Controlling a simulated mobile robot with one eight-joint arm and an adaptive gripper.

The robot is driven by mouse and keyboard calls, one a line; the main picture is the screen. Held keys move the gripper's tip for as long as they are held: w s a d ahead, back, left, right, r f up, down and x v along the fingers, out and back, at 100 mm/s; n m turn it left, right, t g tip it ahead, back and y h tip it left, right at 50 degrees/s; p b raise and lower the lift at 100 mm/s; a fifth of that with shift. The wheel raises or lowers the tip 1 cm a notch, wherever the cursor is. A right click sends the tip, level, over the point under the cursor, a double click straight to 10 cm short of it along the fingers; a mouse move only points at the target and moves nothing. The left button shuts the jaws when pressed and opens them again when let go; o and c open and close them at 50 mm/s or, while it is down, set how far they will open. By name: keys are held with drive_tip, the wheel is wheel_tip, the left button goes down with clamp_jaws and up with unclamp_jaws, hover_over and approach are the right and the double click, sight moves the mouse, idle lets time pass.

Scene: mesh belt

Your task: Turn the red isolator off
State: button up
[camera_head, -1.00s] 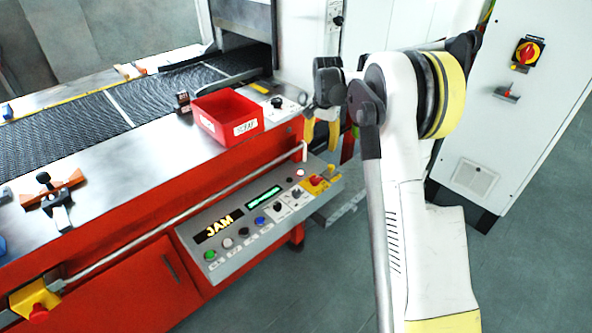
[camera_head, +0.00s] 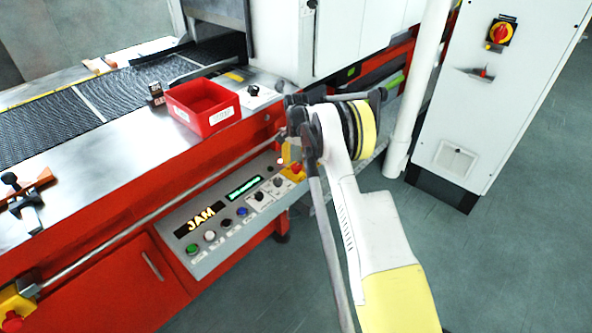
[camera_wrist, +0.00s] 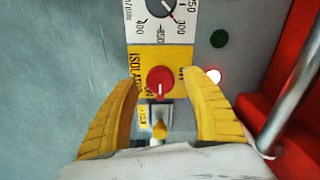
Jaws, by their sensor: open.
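The red isolator (camera_wrist: 160,80) is a round knob on a yellow plate (camera_wrist: 146,56) in the wrist view. A pale mark on the knob points down in the picture. The plate's lettering is sideways and partly hidden. In the head view the isolator (camera_head: 298,169) sits at the right end of the control panel, partly behind my arm. My gripper (camera_wrist: 159,82) is open, with one yellow finger on each side of the knob and gaps between them. In the head view my gripper (camera_head: 287,153) is largely hidden by my arm.
A brass-coloured piece (camera_wrist: 160,130) sits below the knob, between the fingers. A dial (camera_wrist: 165,12) lies above; a lit lamp (camera_wrist: 213,76) and grey rail (camera_wrist: 290,105) are right. Another red-and-yellow switch (camera_head: 501,33) is on the white cabinet (camera_head: 480,110).

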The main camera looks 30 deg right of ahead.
drive_tip(key=shift+f, duration=0.55)
drive_tip(key=c, duration=1.2)
drive_tip(key=shift+n, duration=0.4)
drive_tip(key=n, duration=0.3)
drive_tip(key=shift+n, duration=0.3)
drive_tip(key=n, duration=0.9)
drive_tip(key=shift+p, duration=0.3)
drive_tip(key=shift+n, duration=2.3)
